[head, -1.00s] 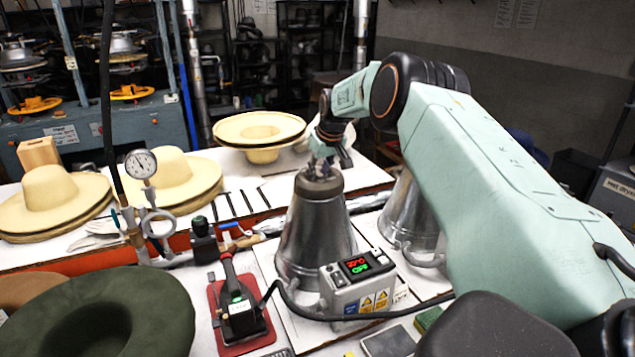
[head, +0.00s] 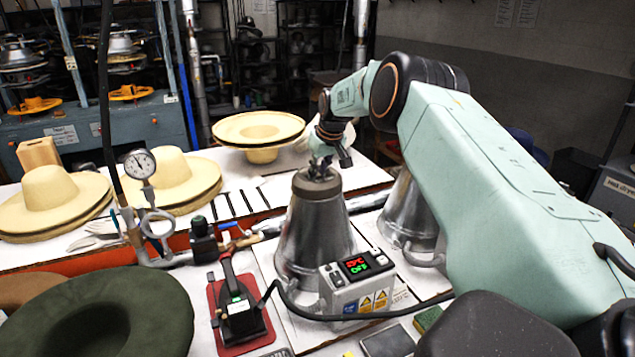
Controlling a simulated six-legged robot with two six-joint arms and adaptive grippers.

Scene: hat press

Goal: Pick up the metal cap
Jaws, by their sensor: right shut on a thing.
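A dark grey round metal cap (head: 316,183) sits at the top of a shiny, bell-shaped metal form (head: 314,240) in the middle of the head view. My right gripper (head: 319,168) reaches in from the right, above the form, and its fingers are shut on the top of the cap. The fingers hide part of the cap's top. I see no clear gap between the cap and the form. My left gripper is not in view.
A control box (head: 357,284) with a lit display stands against the form's front right. A second metal form (head: 408,215) is behind my right arm. A pressure gauge (head: 140,163) and pipes stand left. Straw hats (head: 50,193) and a green hat (head: 95,315) lie further left.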

